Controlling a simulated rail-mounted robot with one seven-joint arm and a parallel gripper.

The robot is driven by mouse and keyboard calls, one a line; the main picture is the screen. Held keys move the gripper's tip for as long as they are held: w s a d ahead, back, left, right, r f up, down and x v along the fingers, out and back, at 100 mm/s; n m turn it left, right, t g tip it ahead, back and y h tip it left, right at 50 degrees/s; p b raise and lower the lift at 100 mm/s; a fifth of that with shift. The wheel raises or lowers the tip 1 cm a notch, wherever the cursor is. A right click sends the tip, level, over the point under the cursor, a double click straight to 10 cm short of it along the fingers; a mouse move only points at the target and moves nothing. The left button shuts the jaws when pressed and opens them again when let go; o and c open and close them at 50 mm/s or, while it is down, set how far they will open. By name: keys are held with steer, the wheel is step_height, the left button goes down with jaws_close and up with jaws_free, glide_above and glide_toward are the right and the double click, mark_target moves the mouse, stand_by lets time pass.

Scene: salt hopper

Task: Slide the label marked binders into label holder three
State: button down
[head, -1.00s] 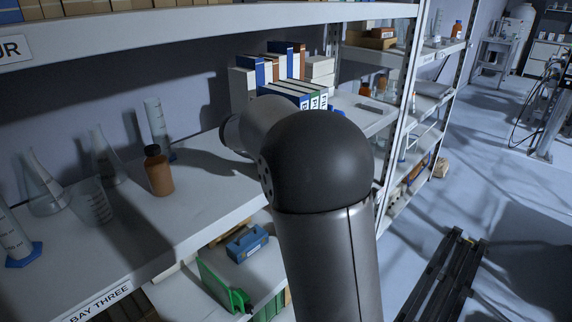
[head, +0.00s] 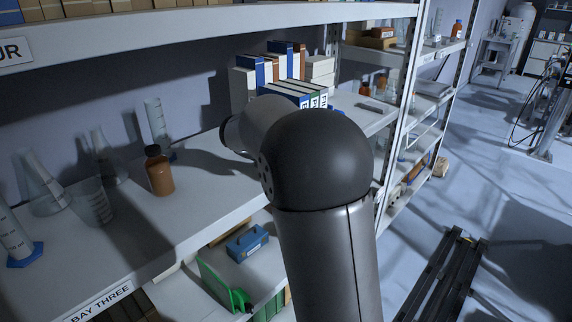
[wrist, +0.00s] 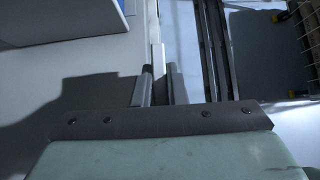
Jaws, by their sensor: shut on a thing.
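In the wrist view, my gripper (wrist: 158,84) points along the front edge of a pale shelf (wrist: 95,62). Its two grey fingers are close together, shut on a thin pale strip (wrist: 157,58) seen nearly edge-on. This looks like the label, but no writing on it can be read. In the head view, my arm hides the gripper and the strip. A plate reading "BAY THREE" (head: 98,301) is on the near shelf edge at lower left. I cannot make out an empty label holder in either view.
A brown bottle (head: 159,172) and several glass vessels stand on the near shelf. Binders (head: 292,94) stand farther along it. A blue box (head: 246,243) and a green object (head: 222,285) are below. The aisle floor (head: 420,245) is open beside a dark rail (head: 447,280).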

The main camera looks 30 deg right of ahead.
steer(key=shift+f+b, duration=1.25)
steer(key=shift+f, duration=0.55)
steer(key=c, duration=0.9)
jaws_free()
steer(key=p+v, duration=0.2)
steer(key=v, duration=0.4)
steer(key=shift+p, duration=0.35)
stand_by(0.4)
steer(key=b+v, duration=0.1)
steer(key=v, duration=1.6)
steer(key=shift+r, duration=0.25)
